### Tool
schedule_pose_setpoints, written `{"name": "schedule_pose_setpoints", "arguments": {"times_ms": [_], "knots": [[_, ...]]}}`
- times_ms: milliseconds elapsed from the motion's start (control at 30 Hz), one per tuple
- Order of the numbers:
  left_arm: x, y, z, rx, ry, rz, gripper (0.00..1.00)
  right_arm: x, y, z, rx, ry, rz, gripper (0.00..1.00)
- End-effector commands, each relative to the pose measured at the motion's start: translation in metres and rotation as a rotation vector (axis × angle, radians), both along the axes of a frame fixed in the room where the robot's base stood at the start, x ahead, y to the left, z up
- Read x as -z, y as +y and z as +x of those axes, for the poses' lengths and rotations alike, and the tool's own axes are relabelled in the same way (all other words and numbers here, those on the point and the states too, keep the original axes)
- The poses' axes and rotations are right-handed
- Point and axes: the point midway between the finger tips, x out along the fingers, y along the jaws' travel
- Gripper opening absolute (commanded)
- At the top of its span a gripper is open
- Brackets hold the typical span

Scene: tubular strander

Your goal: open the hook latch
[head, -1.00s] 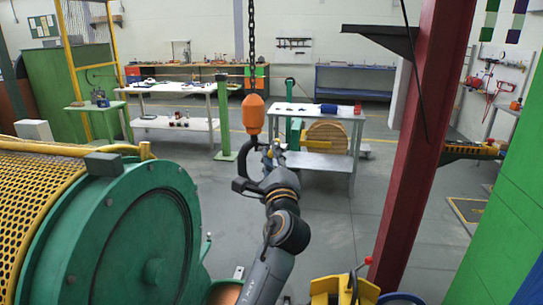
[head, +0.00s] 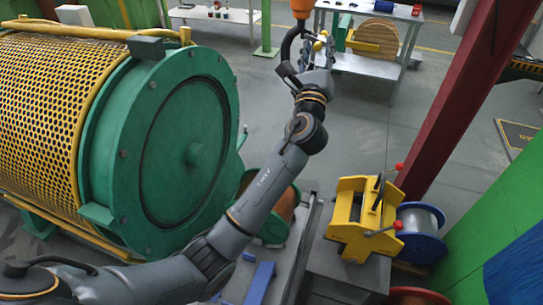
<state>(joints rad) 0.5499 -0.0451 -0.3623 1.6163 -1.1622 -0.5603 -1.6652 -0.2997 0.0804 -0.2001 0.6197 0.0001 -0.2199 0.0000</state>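The orange hook block (head: 302,8) hangs at the top edge of the head view, cut off by the frame. The dark curved hook (head: 286,46) comes down from it on the left. My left gripper (head: 318,48) is up at the hook, just right of its curve. The latch cannot be made out behind and among the gripper parts. Whether the fingers touch the hook or are closed is too small to tell. My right gripper is not in view.
A large green drum with a yellow mesh guard (head: 45,110) fills the left. A yellow machine (head: 360,215) and a blue-rimmed spool (head: 420,230) stand at lower right, by a red column (head: 465,95). A table (head: 365,66) stands behind the hook. Grey floor between is clear.

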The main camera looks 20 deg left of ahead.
Motion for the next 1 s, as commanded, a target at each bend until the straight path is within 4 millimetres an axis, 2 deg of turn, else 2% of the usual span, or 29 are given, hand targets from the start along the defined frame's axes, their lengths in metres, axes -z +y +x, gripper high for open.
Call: {"name": "schedule_pose_setpoints", "arguments": {"times_ms": [333,400,1000], "knots": [[0.01,0.024,0.0,0.0,0.006,0.786,0.39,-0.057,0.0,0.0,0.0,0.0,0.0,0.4],[0.026,0.023,-0.015,0.003,0.003,0.786,0.39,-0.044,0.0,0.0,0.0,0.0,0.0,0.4],[0.07,0.04,-0.126,0.002,0.006,0.773,0.39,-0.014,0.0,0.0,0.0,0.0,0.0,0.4]]}}
